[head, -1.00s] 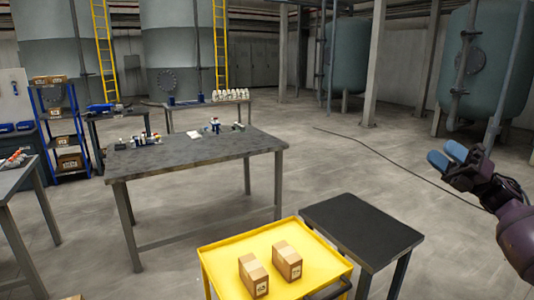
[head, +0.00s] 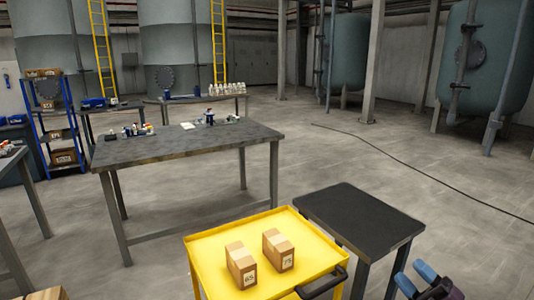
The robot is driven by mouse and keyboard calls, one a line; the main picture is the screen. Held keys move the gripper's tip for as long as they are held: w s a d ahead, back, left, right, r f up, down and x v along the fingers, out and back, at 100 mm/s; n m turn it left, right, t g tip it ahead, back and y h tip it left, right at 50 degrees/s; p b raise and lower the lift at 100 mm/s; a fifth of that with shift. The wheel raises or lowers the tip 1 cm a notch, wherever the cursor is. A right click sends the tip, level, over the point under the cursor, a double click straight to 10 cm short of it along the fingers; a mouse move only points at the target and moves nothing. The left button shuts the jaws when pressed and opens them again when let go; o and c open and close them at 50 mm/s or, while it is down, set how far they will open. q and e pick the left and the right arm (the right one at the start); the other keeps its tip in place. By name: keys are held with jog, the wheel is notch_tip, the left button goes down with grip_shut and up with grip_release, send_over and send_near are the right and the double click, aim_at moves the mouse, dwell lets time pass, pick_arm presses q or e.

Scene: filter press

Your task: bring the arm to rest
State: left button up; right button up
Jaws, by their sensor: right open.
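My right gripper (head: 416,281) shows at the bottom right of the head view, with two blue fingertips spread apart and nothing between them. It is open, just in front of the small dark-topped table (head: 362,218) and to the right of the yellow cart (head: 215,244). The rest of the right arm is cut off by the lower picture edge. My left gripper is not in view.
Two cardboard boxes (head: 241,265) (head: 278,250) stand on the yellow cart, which has a black handle (head: 322,283). A grey worktable (head: 180,149) with small items stands behind. Floor to the right is open, crossed by a cable (head: 400,165).

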jog(key=s+a+f+m+g+h+b, duration=0.15)
jog(key=s+f+m+h+b, duration=0.35)
jog(key=s+f, duration=0.5)
jog(key=s+a+f+m+g+h+b, duration=0.1)
jog(key=s+a+f+m+h+b, duration=0.2)
jog(key=s+f+m, duration=0.7)
pick_arm(q)
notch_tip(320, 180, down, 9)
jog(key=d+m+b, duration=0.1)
jog(key=b, duration=0.4)
pick_arm(e)
jog(key=s+a+f+m+g+h, duration=0.1)
jog(key=s+f+m+g+h, duration=0.35)
jog(key=s+f, duration=0.5)
pick_arm(q)
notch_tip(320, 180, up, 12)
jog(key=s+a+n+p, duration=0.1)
jog(key=p, duration=1.8)
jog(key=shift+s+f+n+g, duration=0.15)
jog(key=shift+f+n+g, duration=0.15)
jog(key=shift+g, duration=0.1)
pick_arm(e)
notch_tip(320, 180, up, 12)
jog(key=s+m+h, duration=0.1)
jog(key=shift+s+d+r+m+g, duration=0.25)
jog(key=shift+d+m+g, duration=0.1)
jog(key=shift+d, duration=0.1)
jog(key=shift+f, duration=0.1)
